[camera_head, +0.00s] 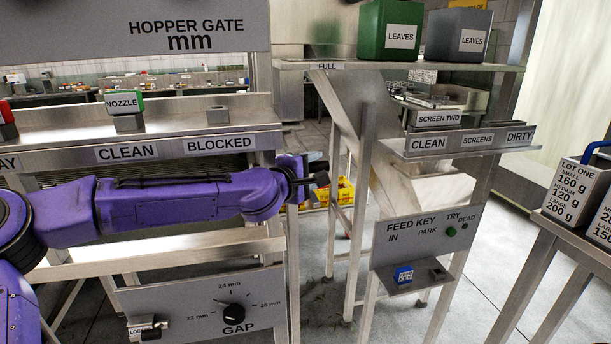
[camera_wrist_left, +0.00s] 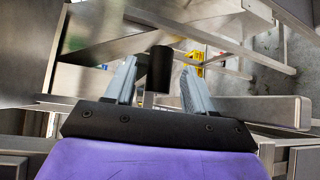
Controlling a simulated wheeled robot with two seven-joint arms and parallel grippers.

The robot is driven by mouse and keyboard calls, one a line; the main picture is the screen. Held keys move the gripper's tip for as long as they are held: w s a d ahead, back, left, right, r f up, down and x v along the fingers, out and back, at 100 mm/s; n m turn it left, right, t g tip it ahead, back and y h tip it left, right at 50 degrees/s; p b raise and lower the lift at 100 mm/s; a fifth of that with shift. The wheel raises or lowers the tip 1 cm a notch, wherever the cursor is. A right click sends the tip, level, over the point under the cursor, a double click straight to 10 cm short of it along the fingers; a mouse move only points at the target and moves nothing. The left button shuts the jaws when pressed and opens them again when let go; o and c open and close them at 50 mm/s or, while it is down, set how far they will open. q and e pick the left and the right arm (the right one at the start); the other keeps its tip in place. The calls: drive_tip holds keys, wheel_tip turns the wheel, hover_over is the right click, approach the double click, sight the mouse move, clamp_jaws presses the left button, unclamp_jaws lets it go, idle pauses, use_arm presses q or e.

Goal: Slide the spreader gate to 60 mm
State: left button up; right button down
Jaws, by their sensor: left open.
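My left gripper (camera_head: 308,180) is at the end of the purple arm, in the middle of the head view, just right of the machine's front panels. In the left wrist view its two grey fingers (camera_wrist_left: 158,78) are open. A dark upright cylinder, like a knob or handle (camera_wrist_left: 159,66), shows between them; I cannot tell whether the fingers touch it. In the head view a small dark piece (camera_head: 322,178) shows at the fingertips. No label or scale marked for a spreader gate is readable in either view. My right gripper is not in view.
A GAP dial panel (camera_head: 210,303) is below the arm, and a shelf marked CLEAN and BLOCKED (camera_head: 180,148) is above it. A FEED KEY panel (camera_head: 427,245) stands at right. A yellow crate (camera_head: 345,190) is behind the gripper. Steel legs and frame bars surround it.

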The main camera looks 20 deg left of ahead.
use_arm(q)
drive_tip(key=v, duration=0.8)
drive_tip(key=shift+b, duration=0.4)
drive_tip(key=s+a+f+m+g+y, duration=0.15)
drive_tip(key=s+f, duration=0.25)
drive_tip(key=f, duration=0.8)
drive_tip(key=s+f+m+g+y, duration=0.1)
drive_tip(key=s+f+g+y, duration=0.15)
drive_tip(key=f, duration=0.95)
drive_tip(key=s+a+f+m+g+y, duration=0.1)
drive_tip(key=s+f+m+g, duration=0.3)
drive_tip(key=f, duration=0.8)
drive_tip(key=s+a+f+m+g, duration=0.1)
drive_tip(key=s+f, duration=0.4)
drive_tip(key=s, duration=0.4)
drive_tip(key=s+a+f+m+g+y, duration=0.1)
drive_tip(key=s+a+f+g, duration=0.1)
drive_tip(key=s+f, duration=0.4)
drive_tip(key=s+a+f+m+g, duration=0.1)
drive_tip(key=s+a+f+m, duration=0.1)
drive_tip(key=s+f, duration=0.4)
drive_tip(key=s, duration=0.5)
drive_tip(key=shift+s+g+y, duration=0.3)
drive_tip(key=shift+s+g, duration=0.05)
drive_tip(key=shift+g, duration=0.05)
